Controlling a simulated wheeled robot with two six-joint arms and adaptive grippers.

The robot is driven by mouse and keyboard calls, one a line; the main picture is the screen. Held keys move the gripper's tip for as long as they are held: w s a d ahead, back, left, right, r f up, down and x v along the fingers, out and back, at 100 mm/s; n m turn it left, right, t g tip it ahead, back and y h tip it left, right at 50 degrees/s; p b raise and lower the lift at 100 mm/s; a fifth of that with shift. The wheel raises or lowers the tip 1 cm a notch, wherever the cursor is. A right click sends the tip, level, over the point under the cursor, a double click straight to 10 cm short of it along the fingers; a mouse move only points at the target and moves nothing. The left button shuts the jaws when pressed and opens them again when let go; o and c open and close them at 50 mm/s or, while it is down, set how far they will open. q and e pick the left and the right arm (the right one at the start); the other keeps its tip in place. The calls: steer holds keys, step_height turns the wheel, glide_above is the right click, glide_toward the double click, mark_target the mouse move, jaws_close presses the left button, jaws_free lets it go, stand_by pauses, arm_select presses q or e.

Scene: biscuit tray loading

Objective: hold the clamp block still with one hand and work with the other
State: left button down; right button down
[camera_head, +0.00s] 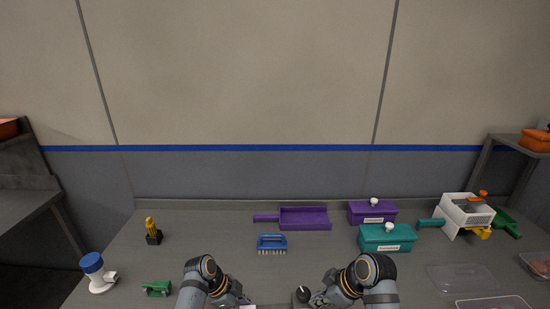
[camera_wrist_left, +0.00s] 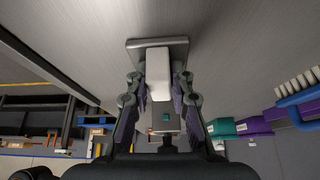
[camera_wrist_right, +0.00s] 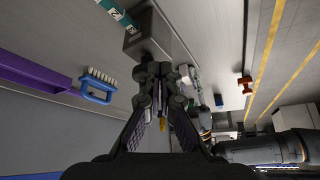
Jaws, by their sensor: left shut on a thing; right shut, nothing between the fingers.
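The clamp block, as I take it, shows in the left wrist view as a white block (camera_wrist_left: 158,76) on a flat grey plate (camera_wrist_left: 150,45). My left gripper (camera_wrist_left: 160,92) is shut on the white block, a finger on each side. In the head view my left gripper (camera_head: 240,300) is at the bottom edge, mostly hidden by its arm. My right gripper (camera_head: 318,298) is beside a grey piece with a black round knob (camera_head: 303,291). In the right wrist view this gripper (camera_wrist_right: 162,72) is shut and empty, close to a dark grey box (camera_wrist_right: 147,35); contact is unclear.
A blue brush (camera_head: 271,243) and purple scoop (camera_head: 304,218) lie beyond the grippers. Purple (camera_head: 360,216) and teal (camera_head: 374,240) lidded boxes and a white basket (camera_head: 463,212) stand right. A green-handled tool (camera_head: 157,288) and blue-topped white item (camera_head: 97,275) are left.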

step_height(320, 180, up, 5)
steer(key=shift+f, duration=0.15)
step_height(320, 180, down, 6)
steer(key=w+d, duration=0.1)
steer(key=w, duration=0.1)
steer(key=shift+w+d, duration=0.25)
steer(key=shift+w, duration=0.15)
stand_by(0.5)
steer(key=shift+a, duration=0.4)
stand_by(0.6)
steer(key=shift+s+a, duration=0.1)
steer(key=shift+s, duration=0.1)
